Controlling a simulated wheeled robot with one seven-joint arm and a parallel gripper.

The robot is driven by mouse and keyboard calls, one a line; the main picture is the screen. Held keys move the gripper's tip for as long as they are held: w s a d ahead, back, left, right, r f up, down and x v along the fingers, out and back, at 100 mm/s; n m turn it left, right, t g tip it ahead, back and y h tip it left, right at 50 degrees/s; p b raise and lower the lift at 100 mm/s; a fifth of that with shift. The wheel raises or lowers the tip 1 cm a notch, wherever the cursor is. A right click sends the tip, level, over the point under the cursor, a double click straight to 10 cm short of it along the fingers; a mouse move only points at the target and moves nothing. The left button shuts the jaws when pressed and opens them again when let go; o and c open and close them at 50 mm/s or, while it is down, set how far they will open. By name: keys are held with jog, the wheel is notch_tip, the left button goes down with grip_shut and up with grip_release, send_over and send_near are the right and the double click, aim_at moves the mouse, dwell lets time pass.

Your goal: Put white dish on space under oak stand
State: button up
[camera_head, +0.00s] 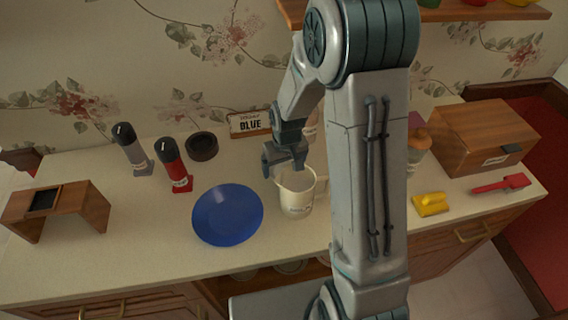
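A wooden stand (85,204), perhaps the oak stand, is at the far left of the counter, with a dark inset on top and an open space beneath. A white mug-like vessel (297,200) with a handle and small lettering stands upright right of the blue plate. Whitish round dishes (290,267) show partly in the open shelf below the counter; I cannot tell which thing is the white dish. My gripper (284,170) points down at the vessel's back left rim, its fingers apart. Whether it touches the rim is unclear.
A blue plate (228,214) lies between stand and vessel. A red-and-black bottle (174,167), a grey one (130,150) and a dark ring (202,146) stand behind. A wooden box (485,135), yellow item (430,204) and red tool (502,184) are right. My arm hides the middle.

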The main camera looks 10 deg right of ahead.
jog(key=shift+f, duration=0.15)
jog(key=o, duration=0.9)
jog(key=shift+c, duration=0.2)
